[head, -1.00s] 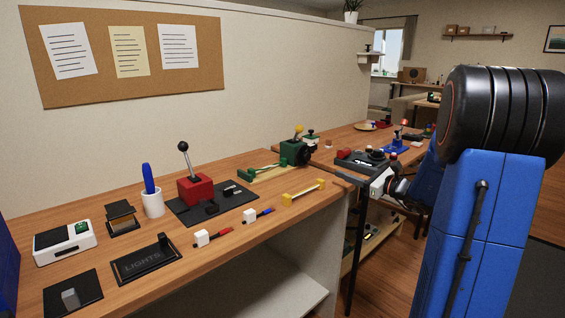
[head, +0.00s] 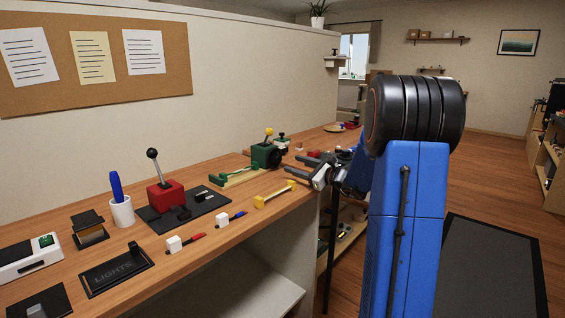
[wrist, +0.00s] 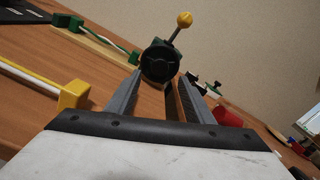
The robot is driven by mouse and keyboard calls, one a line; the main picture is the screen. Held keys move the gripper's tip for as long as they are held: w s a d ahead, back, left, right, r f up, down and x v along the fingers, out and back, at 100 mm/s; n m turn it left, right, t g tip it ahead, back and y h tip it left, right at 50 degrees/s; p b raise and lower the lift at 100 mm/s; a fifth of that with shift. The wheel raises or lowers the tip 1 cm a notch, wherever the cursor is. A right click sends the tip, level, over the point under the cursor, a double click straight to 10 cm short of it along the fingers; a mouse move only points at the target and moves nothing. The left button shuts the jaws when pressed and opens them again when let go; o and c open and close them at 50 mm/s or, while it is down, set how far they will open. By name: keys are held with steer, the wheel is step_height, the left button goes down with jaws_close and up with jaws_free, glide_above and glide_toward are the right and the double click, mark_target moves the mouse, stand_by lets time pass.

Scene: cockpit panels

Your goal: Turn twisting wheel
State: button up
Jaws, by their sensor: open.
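A green box-shaped device (head: 266,156) stands near the far right end of the near desk, with a yellow ball on a short lever on top. In the wrist view its dark round wheel (wrist: 160,62) faces me, with the yellow-knobbed lever (wrist: 184,20) tilted up and right behind it. I take this round part as the twisting wheel. My gripper (head: 293,167) is to the right of the device, fingers pointing left towards it. In the wrist view my gripper (wrist: 157,84) is open and empty, with the wheel ahead between the fingertips. I cannot tell whether they touch it.
A yellow bar handle (head: 275,194) lies near the desk's front edge, to the left in the wrist view. A green handle on a wooden base (head: 235,176) lies left of the device. A red-based lever (head: 165,192) stands further left. Red and black items lie right of the wheel.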

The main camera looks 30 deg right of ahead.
mark_target(279, 159)
steer(key=x, duration=0.7)
steer(key=shift+w, duration=0.1)
steer(key=shift+f, duration=0.1)
steer(key=c, duration=1)
